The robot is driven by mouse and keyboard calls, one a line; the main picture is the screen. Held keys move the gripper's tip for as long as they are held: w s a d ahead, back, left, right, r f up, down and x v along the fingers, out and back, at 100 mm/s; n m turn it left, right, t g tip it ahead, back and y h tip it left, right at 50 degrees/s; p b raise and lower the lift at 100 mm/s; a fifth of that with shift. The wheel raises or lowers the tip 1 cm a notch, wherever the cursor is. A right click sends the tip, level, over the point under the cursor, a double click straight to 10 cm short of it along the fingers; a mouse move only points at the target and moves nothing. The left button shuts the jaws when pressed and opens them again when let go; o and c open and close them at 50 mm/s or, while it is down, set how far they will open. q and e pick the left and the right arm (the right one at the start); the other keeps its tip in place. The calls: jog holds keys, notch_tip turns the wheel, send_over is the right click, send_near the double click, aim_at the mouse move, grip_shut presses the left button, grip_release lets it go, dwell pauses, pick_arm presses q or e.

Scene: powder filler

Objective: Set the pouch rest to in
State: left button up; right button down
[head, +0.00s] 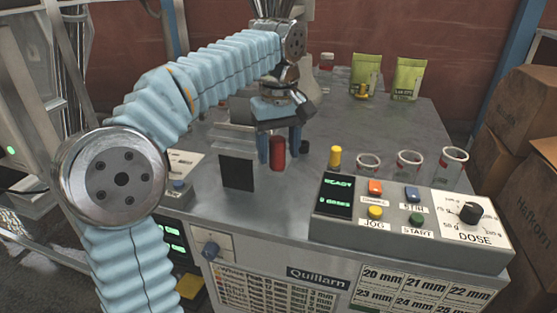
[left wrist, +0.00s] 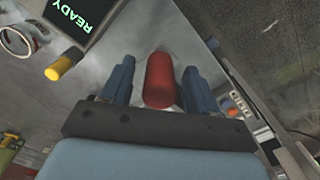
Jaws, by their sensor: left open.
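An upright red cylindrical handle (head: 277,153) stands on the grey machine top. I see no label on it and cannot tell whether it belongs to the pouch rest. My left gripper (head: 279,162) is open and points down, with one blue finger on each side of the handle. In the left wrist view the red handle (left wrist: 159,80) sits between the two fingers (left wrist: 158,70), with small gaps on both sides. A dark upright plate (head: 237,173) stands just left of the handle. My right gripper is not in view.
A control panel (head: 400,238) with a READY display, buttons and a dose knob (head: 470,212) fills the front right. A yellow-capped post (head: 335,157) and glass jars (head: 409,162) stand behind it. Green pouches (head: 407,78) stand farther back. Cardboard boxes (head: 515,125) are at right.

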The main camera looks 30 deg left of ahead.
pick_arm(q)
jog(key=shift+f, duration=0.7)
grip_shut()
